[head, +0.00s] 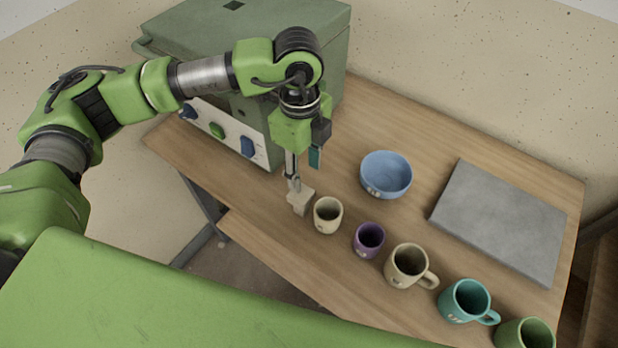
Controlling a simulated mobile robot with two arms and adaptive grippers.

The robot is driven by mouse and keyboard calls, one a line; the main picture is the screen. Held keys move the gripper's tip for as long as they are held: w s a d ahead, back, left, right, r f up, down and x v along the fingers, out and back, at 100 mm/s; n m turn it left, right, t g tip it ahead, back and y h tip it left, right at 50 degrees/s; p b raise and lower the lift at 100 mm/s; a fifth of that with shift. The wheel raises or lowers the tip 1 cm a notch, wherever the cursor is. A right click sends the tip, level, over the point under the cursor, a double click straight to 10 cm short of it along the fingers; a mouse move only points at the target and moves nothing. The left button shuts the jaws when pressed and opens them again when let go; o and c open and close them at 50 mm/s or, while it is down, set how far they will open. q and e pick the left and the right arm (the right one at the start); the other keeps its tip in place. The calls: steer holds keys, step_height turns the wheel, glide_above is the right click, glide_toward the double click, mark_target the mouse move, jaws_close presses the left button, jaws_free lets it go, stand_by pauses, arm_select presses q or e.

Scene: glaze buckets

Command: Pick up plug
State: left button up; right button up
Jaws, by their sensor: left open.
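A small beige block, which looks like the plug (300,200), rests on the wooden table near its front edge, just left of a cream cup. My left gripper (304,173) comes down from above over it and is open. One finger reaches down to the top of the plug and partly covers it; I cannot tell whether they touch. The other finger, with a teal part, is higher and to the right. My right gripper is not in view.
A green kiln-like box (240,70) with a knob panel stands behind my left arm. Cream (328,214), purple (369,240), tan (407,265), teal (466,300) and green (526,334) cups line the front edge. A blue bowl (386,174) and grey slab (500,222) lie behind them.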

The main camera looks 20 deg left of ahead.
mark_target(301, 193)
arm_select(q)
steer(key=shift+w+a, duration=0.2)
steer(key=shift+a, duration=0.25)
steer(key=f, duration=0.2)
steer(key=s+f+p, duration=0.1)
steer(key=f, duration=0.2)
steer(key=shift+s+f, duration=0.15)
steer(key=shift+f, duration=0.15)
steer(key=shift+w+f, duration=0.2)
steer(key=shift+f, duration=0.85)
steer(key=shift+s+f+p, duration=0.1)
steer(key=shift+f+p, duration=0.3)
steer(key=shift+f, duration=0.1)
step_height(301, 193, down, 4)
steer(key=shift+s+d+r+p, duration=0.1)
steer(key=shift+r+p, duration=0.05)
steer(key=shift+p, duration=0.35)
steer(key=shift+f, duration=0.35)
steer(key=shift+c, duration=0.3)
steer(key=c, duration=0.9)
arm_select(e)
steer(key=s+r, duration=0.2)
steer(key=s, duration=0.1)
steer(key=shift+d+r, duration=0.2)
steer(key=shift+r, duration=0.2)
